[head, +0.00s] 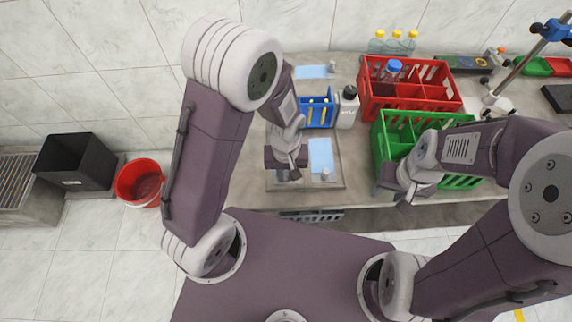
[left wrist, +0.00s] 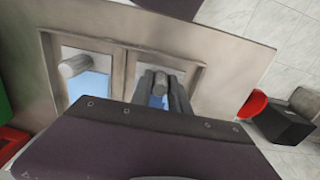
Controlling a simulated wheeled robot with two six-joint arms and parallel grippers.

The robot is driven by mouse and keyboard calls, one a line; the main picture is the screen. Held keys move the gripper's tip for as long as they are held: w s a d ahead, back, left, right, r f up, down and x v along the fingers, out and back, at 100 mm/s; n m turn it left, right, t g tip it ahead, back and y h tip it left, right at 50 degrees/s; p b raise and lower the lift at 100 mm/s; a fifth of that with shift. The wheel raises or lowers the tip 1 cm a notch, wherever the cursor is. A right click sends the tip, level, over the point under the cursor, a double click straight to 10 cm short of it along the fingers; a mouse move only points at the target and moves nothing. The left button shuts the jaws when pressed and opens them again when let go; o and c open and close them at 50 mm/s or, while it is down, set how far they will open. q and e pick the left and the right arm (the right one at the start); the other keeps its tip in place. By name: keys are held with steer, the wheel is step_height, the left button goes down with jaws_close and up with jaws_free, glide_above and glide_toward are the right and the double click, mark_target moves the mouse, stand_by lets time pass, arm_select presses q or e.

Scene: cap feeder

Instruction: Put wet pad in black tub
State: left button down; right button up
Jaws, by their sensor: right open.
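The black tub (head: 75,160) stands at the far left, open at the top; it also shows at the right of the left wrist view (left wrist: 284,124). A tray frame (head: 335,184) on the counter has two recesses. A light-blue pad (head: 321,152) with a grey knob (left wrist: 75,65) lies in one. Blue (left wrist: 158,102) shows in the other, mostly hidden under my left gripper (left wrist: 161,88). Its fingers straddle a grey knob there; I cannot tell whether they grip it. My right gripper (head: 404,197) is open near the green crate's front. I cannot tell which pad is wet.
A red bucket (head: 137,183) stands beside the tub. Behind the tray are a blue rack (head: 316,113), a white bottle (head: 347,109) and another light-blue pad (head: 311,72). The red crate (head: 410,104) and green crate (head: 392,136) fill the right of the counter.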

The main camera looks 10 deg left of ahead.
arm_select(q)
steer(key=shift+r+p, duration=3.55)
steer(key=shift+w+a, duration=0.1)
